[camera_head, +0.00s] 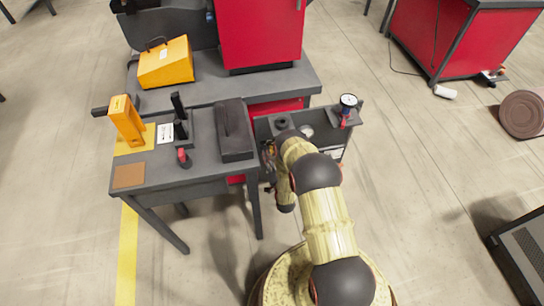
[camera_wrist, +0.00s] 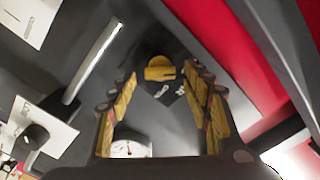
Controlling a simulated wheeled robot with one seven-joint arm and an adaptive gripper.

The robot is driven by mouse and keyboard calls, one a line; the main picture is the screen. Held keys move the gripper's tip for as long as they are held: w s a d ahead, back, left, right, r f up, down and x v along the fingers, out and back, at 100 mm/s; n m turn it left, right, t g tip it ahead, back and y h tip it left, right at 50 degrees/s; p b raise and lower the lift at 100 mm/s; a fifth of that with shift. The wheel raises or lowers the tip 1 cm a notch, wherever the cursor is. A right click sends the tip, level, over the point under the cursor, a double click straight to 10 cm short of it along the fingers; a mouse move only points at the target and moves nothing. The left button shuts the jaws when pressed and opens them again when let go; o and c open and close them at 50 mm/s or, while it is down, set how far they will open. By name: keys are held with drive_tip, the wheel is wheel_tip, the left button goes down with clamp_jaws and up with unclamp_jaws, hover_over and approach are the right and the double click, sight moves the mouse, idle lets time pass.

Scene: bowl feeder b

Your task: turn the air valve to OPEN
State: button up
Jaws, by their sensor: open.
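In the wrist view a round yellow knob with a raised bar (camera_wrist: 160,68), which looks like the air valve, sits on a dark grey surface. Small white markings (camera_wrist: 162,92) beside it are too blurred to read. My gripper (camera_wrist: 158,84) is open, one yellow-and-dark finger on each side of the picture. The knob shows between and beyond the fingertips; I cannot tell how far off it is, and no contact is visible. A white-faced gauge (camera_wrist: 130,147) shows low between the fingers. In the head view my arm hides the knob and most of my gripper (camera_head: 270,165).
A grey bench (camera_head: 205,177) with an orange device (camera_head: 127,121) and a dark block (camera_head: 234,130) stands left of my arm. A red cabinet (camera_head: 262,35) rises behind.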

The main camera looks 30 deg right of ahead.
drive_tip(key=shift+w, duration=0.2)
drive_tip(key=shift+c, duration=0.8)
drive_tip(key=c, duration=1)
